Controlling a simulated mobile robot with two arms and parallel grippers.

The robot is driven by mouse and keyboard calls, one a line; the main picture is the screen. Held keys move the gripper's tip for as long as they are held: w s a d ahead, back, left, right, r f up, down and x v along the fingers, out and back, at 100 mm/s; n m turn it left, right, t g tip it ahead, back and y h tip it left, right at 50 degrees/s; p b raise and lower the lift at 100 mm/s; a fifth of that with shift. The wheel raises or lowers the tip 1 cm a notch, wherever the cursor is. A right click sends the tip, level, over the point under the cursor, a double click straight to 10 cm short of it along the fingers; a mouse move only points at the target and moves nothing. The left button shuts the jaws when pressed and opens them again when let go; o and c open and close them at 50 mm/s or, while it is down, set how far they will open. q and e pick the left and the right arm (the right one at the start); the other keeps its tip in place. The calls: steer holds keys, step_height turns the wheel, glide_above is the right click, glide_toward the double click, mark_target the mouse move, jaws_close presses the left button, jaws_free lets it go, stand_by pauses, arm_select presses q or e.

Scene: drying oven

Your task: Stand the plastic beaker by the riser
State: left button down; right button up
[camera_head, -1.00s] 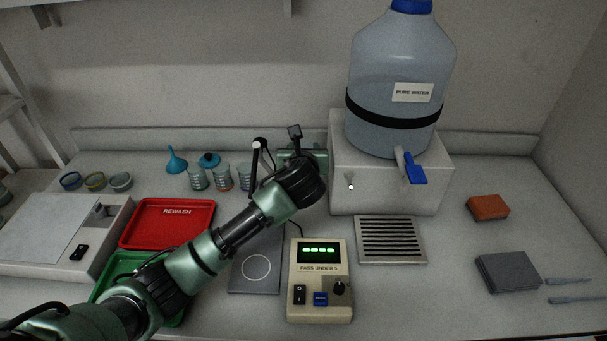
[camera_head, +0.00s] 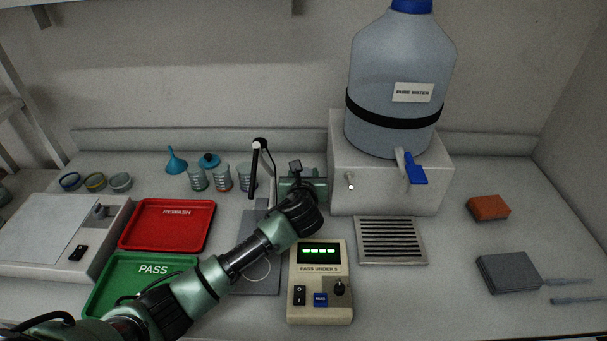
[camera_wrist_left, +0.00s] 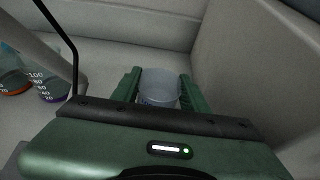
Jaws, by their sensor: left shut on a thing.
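My left gripper (camera_head: 302,184) is at the left side of the pale riser (camera_head: 388,190), which carries the large water bottle. In the left wrist view my left gripper (camera_wrist_left: 158,96) is shut on a clear plastic beaker (camera_wrist_left: 158,86), with a green finger on either side of it. The beaker looks upright, with its open rim facing the camera. Its base is hidden, so I cannot tell whether it touches the bench. In the head view the beaker is hidden by my gripper and wrist. My right gripper is not in view.
Several graduated beakers (camera_head: 198,181) stand left of my gripper, behind a dark post (camera_head: 254,170). A meter box (camera_head: 320,285) stands in front of my wrist. A metal drain grate (camera_head: 390,241) lies before the riser. Red (camera_head: 167,225) and green (camera_head: 130,285) trays lie left.

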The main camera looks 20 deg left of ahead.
arm_select(q)
steer(key=c, duration=0.7)
jaws_free()
steer(key=shift+c, duration=0.2)
steer(key=v, duration=1.2)
